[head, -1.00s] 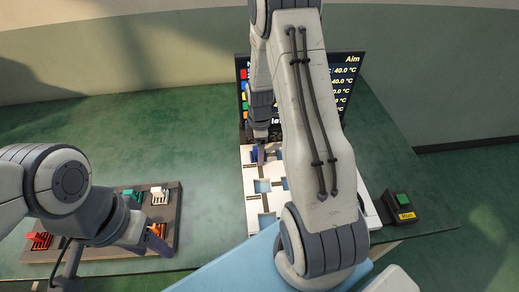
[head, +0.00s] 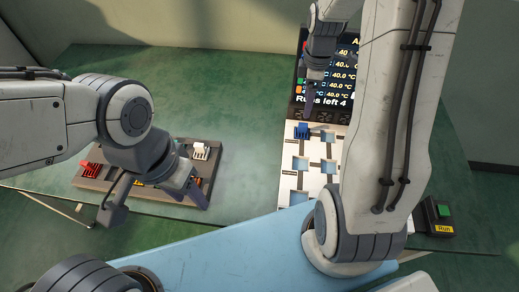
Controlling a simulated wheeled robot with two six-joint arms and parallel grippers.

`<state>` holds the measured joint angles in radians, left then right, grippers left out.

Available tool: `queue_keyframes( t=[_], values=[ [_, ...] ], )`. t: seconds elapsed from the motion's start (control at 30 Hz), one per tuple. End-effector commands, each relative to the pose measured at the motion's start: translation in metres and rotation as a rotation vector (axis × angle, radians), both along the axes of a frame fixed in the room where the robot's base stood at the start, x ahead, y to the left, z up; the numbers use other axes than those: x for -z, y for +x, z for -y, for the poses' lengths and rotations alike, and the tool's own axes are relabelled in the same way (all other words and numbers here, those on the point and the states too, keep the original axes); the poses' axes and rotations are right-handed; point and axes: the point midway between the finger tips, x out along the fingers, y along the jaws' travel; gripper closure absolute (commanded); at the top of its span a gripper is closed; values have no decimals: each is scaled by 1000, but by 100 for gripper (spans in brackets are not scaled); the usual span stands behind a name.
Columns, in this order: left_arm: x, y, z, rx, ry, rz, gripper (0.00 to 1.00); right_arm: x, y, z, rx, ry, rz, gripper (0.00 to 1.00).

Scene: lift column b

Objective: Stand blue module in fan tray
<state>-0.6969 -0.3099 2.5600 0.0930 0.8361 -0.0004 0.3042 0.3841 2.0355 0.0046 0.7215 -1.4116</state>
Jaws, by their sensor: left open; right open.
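The blue module (head: 302,131) stands in the back-left slot of the white fan tray (head: 288,180). Several other square openings in the tray show light blue and look empty. My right gripper (head: 309,112) is open, just above and behind the blue module, apart from it as far as I can tell. My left gripper (head: 187,192) is open over the front right of the dark module rack (head: 125,190). The right part of the tray is hidden behind my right arm.
The rack holds a red module (head: 91,169), a white module (head: 200,150) and a partly hidden orange one. A display (head: 325,85) stands behind the tray. A Run button box (head: 437,215) sits at the right. Green table is clear between rack and tray.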

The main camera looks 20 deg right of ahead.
Motion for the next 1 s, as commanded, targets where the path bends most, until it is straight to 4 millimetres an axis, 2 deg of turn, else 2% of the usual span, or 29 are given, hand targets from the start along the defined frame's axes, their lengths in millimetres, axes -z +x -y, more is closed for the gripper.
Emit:
queue_keyframes(
  t=[0.07,0.17,0.2,0.27,0.3,0.4,0.5,0.63,0.77,1.0],
  values=[
    [0,0,0,0,0,0,50,-12,-3,-33,18,3,8,19],
    [0,0,0,0,0,0,50,-32,-21,-94,77,14,19,19],
    [0,0,0,0,0,0,50,-41,-34,-121,109,20,23,19],
    [0,0,0,0,0,0,50,-51,-59,-158,162,32,22,19],
    [0,0,0,0,0,0,50,-57,-78,-179,200,41,21,19],
    [0,0,0,0,0,0,50,-67,-127,-217,286,59,12,19],
    [0,0,0,0,0,0,50,-72,-169,-238,361,75,0,19],
    [0,0,0,0,0,0,50,-74,-205,-247,428,84,-16,19],
    [0,0,0,0,0,0,50,-73,-218,-249,461,85,-23,19],
    [0,0,0,0,0,0,50,-73,-219,-249,468,85,-24,19]
  ],
)
